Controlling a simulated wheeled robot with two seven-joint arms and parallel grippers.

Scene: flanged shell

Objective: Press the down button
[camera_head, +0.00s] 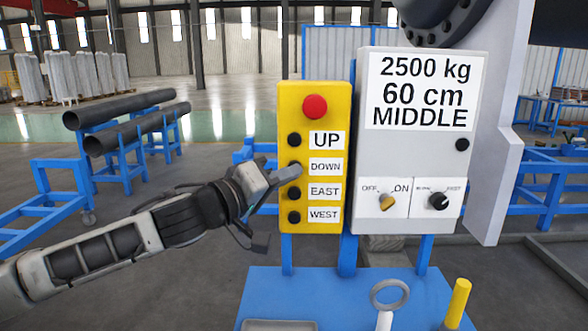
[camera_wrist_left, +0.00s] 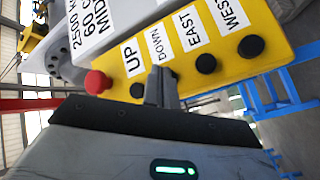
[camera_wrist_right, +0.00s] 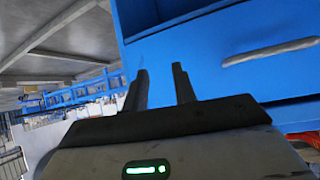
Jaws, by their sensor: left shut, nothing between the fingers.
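The yellow control box (camera_head: 345,108) carries a red knob (camera_head: 315,107) and a column of black buttons labelled UP, DOWN, EAST and WEST. My left gripper (camera_head: 292,172) is shut and empty, with its fingertips at the button beside the DOWN label (camera_head: 325,167). The fingers cover most of that button, and I cannot tell whether they touch or press it. In the left wrist view the closed left fingers (camera_wrist_left: 162,76) stand in front of the DOWN button, between the UP button (camera_wrist_left: 137,90) and the EAST button (camera_wrist_left: 206,63). My right gripper (camera_wrist_right: 161,80) shows only in its wrist view, open and empty.
A grey box (camera_head: 420,152) with two rotary switches stands right of the yellow box. Below is a blue surface (camera_head: 300,290) with a grey ring (camera_head: 389,294) and a yellow cylinder (camera_head: 457,303). A blue front with a grey handle (camera_wrist_right: 270,52) faces my right gripper.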

